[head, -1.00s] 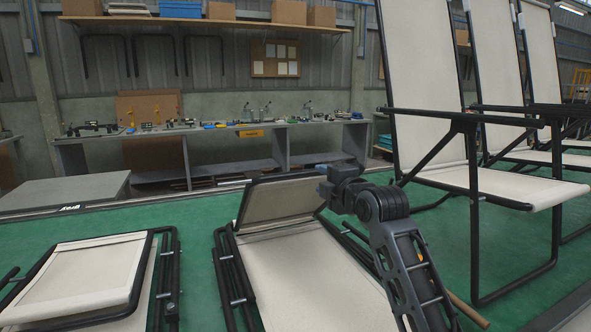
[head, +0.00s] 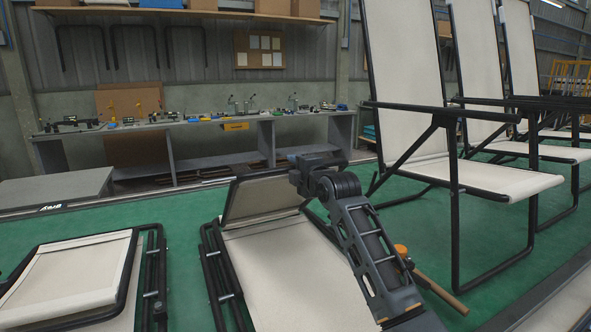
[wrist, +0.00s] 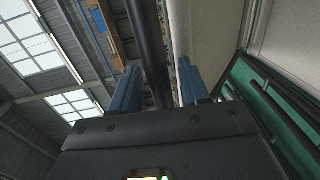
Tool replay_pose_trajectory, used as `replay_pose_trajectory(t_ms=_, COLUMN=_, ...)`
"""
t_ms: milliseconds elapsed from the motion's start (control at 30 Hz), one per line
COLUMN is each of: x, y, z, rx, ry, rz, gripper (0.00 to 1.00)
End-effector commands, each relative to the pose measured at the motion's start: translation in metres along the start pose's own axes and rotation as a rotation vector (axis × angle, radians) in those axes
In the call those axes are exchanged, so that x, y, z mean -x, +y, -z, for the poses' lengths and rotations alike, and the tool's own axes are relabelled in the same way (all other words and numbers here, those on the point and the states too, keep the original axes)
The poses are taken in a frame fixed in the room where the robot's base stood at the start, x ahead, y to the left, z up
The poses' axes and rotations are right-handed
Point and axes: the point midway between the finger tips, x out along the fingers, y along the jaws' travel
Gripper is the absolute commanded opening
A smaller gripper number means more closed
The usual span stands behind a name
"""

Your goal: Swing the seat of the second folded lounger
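The second folded lounger (head: 285,268) lies in the middle of the head view, with a cream fabric bed and black tube frame. Its seat panel (head: 262,197) stands tilted up at the far end. My gripper (head: 294,160) is at the panel's upper right corner. In the wrist view, the blue fingers (wrist: 159,67) stand apart on either side of a black tube (wrist: 149,45), with visible gaps beside it. Cream fabric (wrist: 205,35) runs close by the right finger. The exact contact at the tube is hidden in the head view.
Another folded lounger (head: 70,275) lies flat at the left. Several unfolded loungers (head: 455,165) stand in a row at the right. A grey workbench (head: 190,125) with tools runs along the back wall. Green floor (head: 110,225) shows between the loungers and a low grey platform (head: 55,188).

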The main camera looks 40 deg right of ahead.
Motion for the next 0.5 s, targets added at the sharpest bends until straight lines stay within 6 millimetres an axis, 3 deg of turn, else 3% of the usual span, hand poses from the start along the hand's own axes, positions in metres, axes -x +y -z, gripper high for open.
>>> replay_pose_trajectory(t_ms=500, x=0.0003, y=-0.0003, z=0.0001, rx=0.0, ry=0.0, rz=0.0, gripper=0.0)
